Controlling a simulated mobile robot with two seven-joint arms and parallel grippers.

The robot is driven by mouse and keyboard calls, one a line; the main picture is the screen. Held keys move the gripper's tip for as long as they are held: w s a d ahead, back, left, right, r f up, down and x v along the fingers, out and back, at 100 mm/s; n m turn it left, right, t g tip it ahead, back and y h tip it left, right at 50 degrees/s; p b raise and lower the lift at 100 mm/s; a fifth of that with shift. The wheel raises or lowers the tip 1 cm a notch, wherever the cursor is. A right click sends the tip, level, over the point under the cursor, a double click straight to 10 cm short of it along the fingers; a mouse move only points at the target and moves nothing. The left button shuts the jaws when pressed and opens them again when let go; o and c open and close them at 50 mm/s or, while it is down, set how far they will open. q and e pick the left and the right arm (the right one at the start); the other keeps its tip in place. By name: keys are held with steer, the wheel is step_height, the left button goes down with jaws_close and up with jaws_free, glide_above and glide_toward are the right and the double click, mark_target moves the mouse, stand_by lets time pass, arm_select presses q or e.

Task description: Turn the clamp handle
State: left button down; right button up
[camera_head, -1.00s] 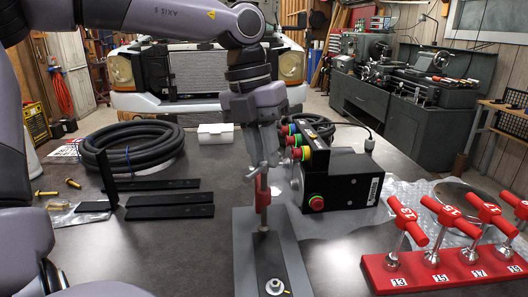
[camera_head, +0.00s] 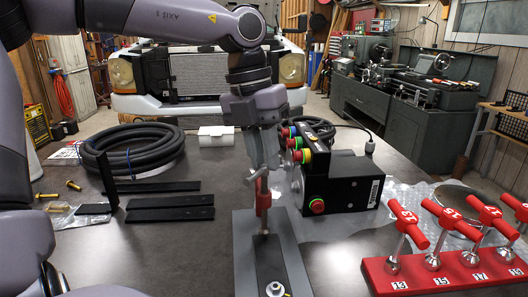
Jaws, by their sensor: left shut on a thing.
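The clamp handle (camera_head: 262,197) is a red upright grip on a grey clamp base plate (camera_head: 245,260) at the front middle of the table. A round metal fitting (camera_head: 274,288) sits on the plate's dark strip near its front end. My left gripper (camera_head: 259,174) reaches down from above and is shut on the top of the clamp handle. Its fingers hide the handle's upper part. My right gripper does not show.
A black control box (camera_head: 345,180) with coloured buttons stands just right of the handle. A red rack (camera_head: 440,272) of numbered T-handles is at the right. A black hose coil (camera_head: 130,150) and flat black bars (camera_head: 170,207) lie at the left.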

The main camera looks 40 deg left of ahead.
arm_select(q)
steer(key=c, duration=1.1)
jaws_free()
steer(key=shift+s+f, duration=0.15)
steer(key=shift+f, duration=0.15)
steer(key=shift+r, duration=0.1)
steer(key=shift+r, duration=0.25)
steer(key=r, duration=0.3)
steer(key=a+r, duration=0.1)
steer(key=r, duration=0.2)
steer(key=shift+s+a+r+p, duration=0.15)
steer(key=shift+s+r+p, duration=0.05)
steer(key=shift+r+p, duration=0.1)
